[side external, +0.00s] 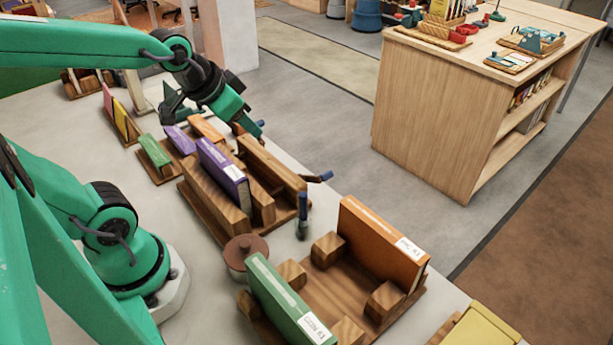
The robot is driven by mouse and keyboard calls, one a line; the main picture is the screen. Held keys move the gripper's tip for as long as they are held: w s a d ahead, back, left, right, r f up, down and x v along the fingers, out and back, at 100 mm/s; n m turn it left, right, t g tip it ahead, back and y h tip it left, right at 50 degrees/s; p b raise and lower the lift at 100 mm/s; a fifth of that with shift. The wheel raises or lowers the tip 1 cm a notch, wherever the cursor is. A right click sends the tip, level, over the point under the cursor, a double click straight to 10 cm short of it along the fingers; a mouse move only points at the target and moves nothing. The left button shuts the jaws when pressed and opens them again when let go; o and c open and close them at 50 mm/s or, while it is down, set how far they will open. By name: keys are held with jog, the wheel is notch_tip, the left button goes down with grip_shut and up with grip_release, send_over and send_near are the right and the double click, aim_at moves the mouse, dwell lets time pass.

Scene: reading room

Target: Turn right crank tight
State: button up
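A wooden book press (272,165) stands on the pale table, with a purple book (222,172) upright between its wooden boards. A crank with a dark blue handle (320,177) sticks out of the press's near right end. A second dark blue handle (262,124) shows at its far end, beside my gripper. My gripper (246,126) points down at that far end, close to this handle. The fingers are small and partly hidden, so I cannot tell whether they touch or grasp it.
A blue-handled upright tool (302,212) and a round brown-lidded pot (245,255) stand near the press. A wooden rack holds an orange book (378,242) and a green book (285,300). Smaller book stands (158,158) lie behind. A wooden cabinet (440,120) stands across the aisle.

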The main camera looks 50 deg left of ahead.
jog(key=w+a+f+t+y, duration=0.1)
jog(key=w+a+f+y, duration=0.1)
jog(key=w+a+f, duration=0.4)
jog(key=m+t+y, duration=0.1)
jog(key=m+y, duration=0.1)
send_near(262, 121)
jog(key=shift+d+f, duration=0.1)
jog(key=shift+d, duration=0.2)
jog(key=shift+a+f, duration=0.3)
jog(key=shift+a, duration=0.2)
jog(key=shift+w, duration=0.1)
jog(key=shift+x, duration=3.85)
jog(key=shift+w+d+r, duration=0.1)
grip_shut()
